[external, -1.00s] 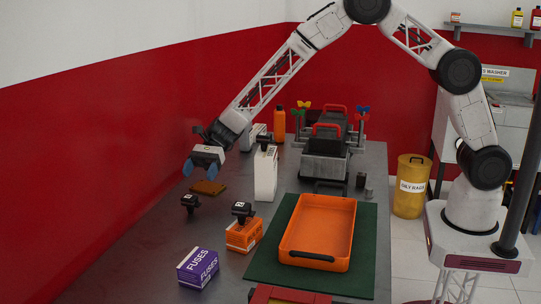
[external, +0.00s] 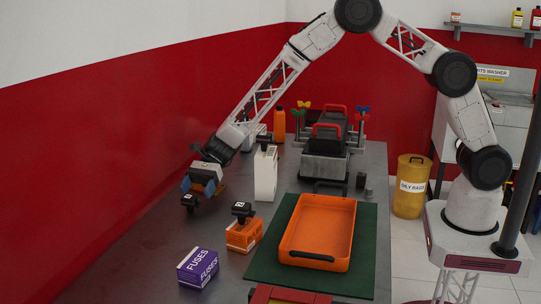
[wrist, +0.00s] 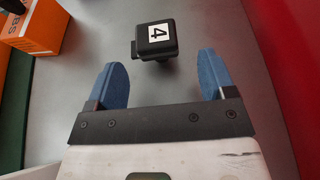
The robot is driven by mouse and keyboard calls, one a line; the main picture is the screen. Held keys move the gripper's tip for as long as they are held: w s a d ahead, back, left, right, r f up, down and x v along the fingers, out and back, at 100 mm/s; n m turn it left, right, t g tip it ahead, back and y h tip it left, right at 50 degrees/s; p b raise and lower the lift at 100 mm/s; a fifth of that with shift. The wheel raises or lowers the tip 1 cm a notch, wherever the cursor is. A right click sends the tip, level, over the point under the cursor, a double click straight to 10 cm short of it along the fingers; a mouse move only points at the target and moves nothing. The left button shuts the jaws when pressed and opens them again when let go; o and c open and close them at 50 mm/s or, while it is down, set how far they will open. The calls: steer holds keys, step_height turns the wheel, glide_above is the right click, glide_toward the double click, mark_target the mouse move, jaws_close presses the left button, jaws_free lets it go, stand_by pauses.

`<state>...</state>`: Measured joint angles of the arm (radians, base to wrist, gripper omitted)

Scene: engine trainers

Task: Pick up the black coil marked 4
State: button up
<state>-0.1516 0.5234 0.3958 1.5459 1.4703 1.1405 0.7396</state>
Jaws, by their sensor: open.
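The black coil marked 4 (wrist: 156,40) shows in the wrist view, its white label face-up, just beyond and between my two blue fingertips. In the external view the black coil (external: 189,201) stands on the grey table at the left, right below my gripper (external: 198,186). My gripper, also in the wrist view (wrist: 160,78), is open and empty, with a finger to each side of the coil's line. I cannot tell the exact height gap between fingertips and coil.
An orange box (external: 244,235) with another black coil (external: 242,211) on top stands to the right. A purple fuses box (external: 198,267) is nearer the camera. A white container (external: 265,175) stands right of my gripper. An orange tray (external: 318,232) rests on a green mat (external: 268,255).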

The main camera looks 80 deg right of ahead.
mark_target(190, 200)
steer(key=shift+a, duration=0.1)
steer(key=shift+x, duration=2.55)
steer(key=shift+s+a+r, duration=0.1)
steer(key=shift+a+r, duration=0.05)
steer(key=shift+r, duration=0.05)
steer(key=c, duration=0.8)
steer(key=shift+c, duration=0.2)
steer(key=shift+r, duration=0.15)
step_height(190, 200, up, 10)
steer(key=shift+f, duration=0.1)
